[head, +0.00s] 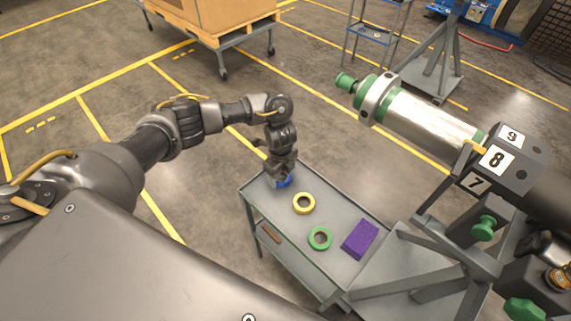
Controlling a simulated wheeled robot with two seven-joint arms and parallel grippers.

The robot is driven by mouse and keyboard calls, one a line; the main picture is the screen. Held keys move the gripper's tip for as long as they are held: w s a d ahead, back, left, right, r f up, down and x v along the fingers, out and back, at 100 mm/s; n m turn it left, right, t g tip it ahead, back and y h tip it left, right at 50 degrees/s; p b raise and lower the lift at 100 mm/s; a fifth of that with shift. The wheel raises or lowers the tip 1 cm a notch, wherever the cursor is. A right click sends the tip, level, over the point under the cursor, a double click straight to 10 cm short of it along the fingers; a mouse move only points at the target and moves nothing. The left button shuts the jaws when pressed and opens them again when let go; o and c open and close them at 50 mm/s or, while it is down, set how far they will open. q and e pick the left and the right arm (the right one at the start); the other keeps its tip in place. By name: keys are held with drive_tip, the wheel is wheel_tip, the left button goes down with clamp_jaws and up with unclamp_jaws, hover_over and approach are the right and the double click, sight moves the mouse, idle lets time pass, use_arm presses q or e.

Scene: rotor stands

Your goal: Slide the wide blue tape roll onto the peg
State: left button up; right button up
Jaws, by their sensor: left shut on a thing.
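The blue tape roll (284,182) is at the far left end of the grey cart's top, mostly hidden by my left gripper (281,176). My left gripper points down and is shut on the roll. Whether the roll touches the cart top is hard to tell. A silver cylinder (425,120) with green rings and a narrow green tip (345,82) is held on a stand at the right. I cannot tell whether that tip is the peg. My right gripper is not in view.
On the grey cart (345,272) lie a yellow roll (304,203), a green roll (320,238) and a purple block (360,239). The grey stand frame (440,250) is close to the cart's right side. A wooden crate (215,15) on a wheeled trolley stands behind.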

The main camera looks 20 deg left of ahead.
use_arm(q)
drive_tip(key=w+d+r+n, duration=0.2)
drive_tip(key=d+r+n, duration=0.15)
drive_tip(key=r, duration=0.65)
drive_tip(key=w+d+r+n, duration=0.15)
drive_tip(key=r+n, duration=0.25)
drive_tip(key=r, duration=0.5)
drive_tip(key=s+a+r+n, duration=0.1)
drive_tip(key=s+r+n, duration=0.3)
drive_tip(key=r, duration=0.4)
drive_tip(key=s+a+r+n, duration=0.2)
drive_tip(key=s+r+n, duration=0.3)
drive_tip(key=r, duration=0.3)
drive_tip(key=shift+s+n, duration=0.3)
drive_tip(key=shift+n, duration=0.35)
